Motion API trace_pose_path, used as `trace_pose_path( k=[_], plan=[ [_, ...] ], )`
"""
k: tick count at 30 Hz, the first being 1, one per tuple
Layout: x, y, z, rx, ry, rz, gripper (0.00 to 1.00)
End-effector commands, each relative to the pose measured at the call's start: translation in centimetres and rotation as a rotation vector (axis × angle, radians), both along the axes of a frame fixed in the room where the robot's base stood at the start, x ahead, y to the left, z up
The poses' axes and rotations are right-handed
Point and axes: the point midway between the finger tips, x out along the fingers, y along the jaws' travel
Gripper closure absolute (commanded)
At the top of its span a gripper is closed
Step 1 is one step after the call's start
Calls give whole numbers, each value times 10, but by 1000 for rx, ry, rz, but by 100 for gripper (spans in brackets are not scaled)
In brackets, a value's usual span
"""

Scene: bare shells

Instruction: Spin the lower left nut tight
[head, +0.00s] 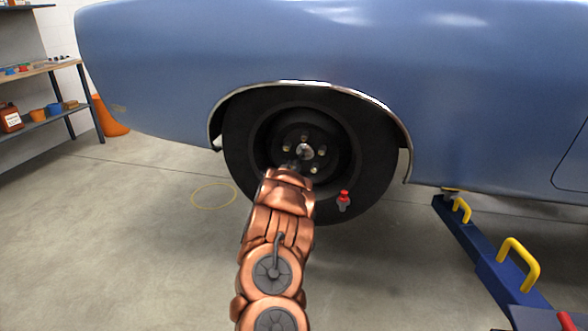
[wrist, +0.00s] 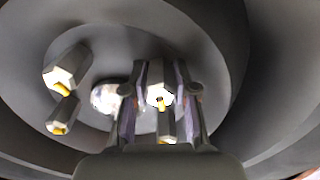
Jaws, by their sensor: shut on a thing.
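The car wheel's hub (head: 305,152) shows in the head view with several pale nuts around its centre. The top nut (head: 304,138), the left nut (head: 286,149), the right nut (head: 322,149) and the lower right nut (head: 313,169) are in sight. My arm's end covers the lower left of the hub, so the lower left nut is hidden there. In the wrist view my gripper (wrist: 161,96) is shut on a nut (wrist: 158,94), with one finger on each side. Other nuts show at left, one above (wrist: 64,72) and one below (wrist: 63,116).
The tire (head: 365,180) and wheel arch surround the hub closely. A small red-topped item (head: 343,200) shows at the tire's lower right. A blue lift arm with yellow handles (head: 515,262) lies at right. Shelves (head: 38,72) and an orange cone (head: 108,118) stand at far left.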

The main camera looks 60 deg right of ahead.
Motion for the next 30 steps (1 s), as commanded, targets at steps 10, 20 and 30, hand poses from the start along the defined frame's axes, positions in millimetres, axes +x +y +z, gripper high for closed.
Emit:
trace_pose_path(
  k=[10, 20, 30],
  plan=[
    [2, 2, -6, 116, -307, 4, 100],
    [2, 2, -8, 230, -599, 5, 100],
    [2, 2, -6, 318, -841, 4, 100]
  ],
)
